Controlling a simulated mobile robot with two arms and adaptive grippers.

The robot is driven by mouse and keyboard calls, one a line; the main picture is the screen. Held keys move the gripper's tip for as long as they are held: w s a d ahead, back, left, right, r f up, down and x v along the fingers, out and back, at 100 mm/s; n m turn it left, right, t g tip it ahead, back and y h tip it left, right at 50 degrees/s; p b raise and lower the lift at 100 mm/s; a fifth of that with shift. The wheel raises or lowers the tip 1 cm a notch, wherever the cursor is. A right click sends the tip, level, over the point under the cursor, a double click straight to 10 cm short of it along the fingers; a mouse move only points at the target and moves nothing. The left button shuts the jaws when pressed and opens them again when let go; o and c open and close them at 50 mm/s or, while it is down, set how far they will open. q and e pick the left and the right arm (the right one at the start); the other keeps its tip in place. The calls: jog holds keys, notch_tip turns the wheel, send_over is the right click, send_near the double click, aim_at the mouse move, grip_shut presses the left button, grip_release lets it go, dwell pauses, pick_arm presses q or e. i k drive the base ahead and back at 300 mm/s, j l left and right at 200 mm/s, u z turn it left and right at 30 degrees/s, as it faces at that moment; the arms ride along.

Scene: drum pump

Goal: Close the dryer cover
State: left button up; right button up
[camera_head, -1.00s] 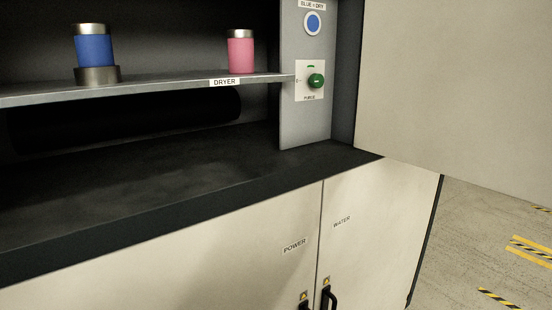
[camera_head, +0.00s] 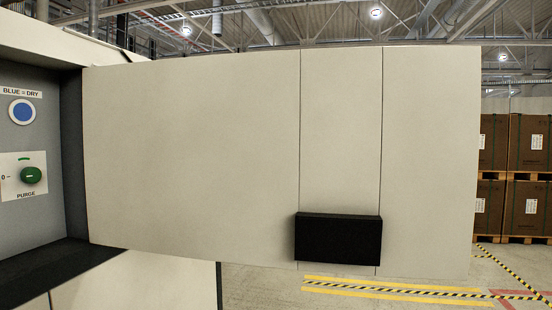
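The dryer cover (camera_head: 200,160) is a large cream panel that stands open, reaching out to the right from the cabinet's right side. A black block-shaped handle (camera_head: 338,240) sits low on its right half, between two vertical seams. At the left edge, part of the dryer's inner wall shows, with a blue round indicator (camera_head: 22,112) labelled BLUE = DRY and a green PURGE knob (camera_head: 31,175). Neither of my grippers is in view.
Cream lower cabinet doors (camera_head: 140,285) show below the cover. The floor to the right is open, with yellow and black striped markings (camera_head: 400,290). Stacked brown boxes on pallets (camera_head: 528,145) stand at the far right.

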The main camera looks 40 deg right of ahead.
aim_at(356, 161)
jog(key=k+l+u, duration=0.2)
jog(key=l, duration=0.25)
jog(key=l+u, duration=0.15)
jog(key=l, duration=0.35)
jog(key=k+l+u, duration=0.2)
jog(key=l, duration=0.25)
jog(key=k+l+u, duration=0.15)
jog(key=l, duration=0.25)
jog(key=k+l+u, duration=0.2)
jog(key=l, duration=0.2)
jog(key=k+l+u, duration=0.15)
jog(key=l+u, duration=0.3)
jog(key=l, duration=0.7)
jog(key=l+u, duration=0.25)
jog(key=l, duration=0.75)
jog(key=k, duration=0.05)
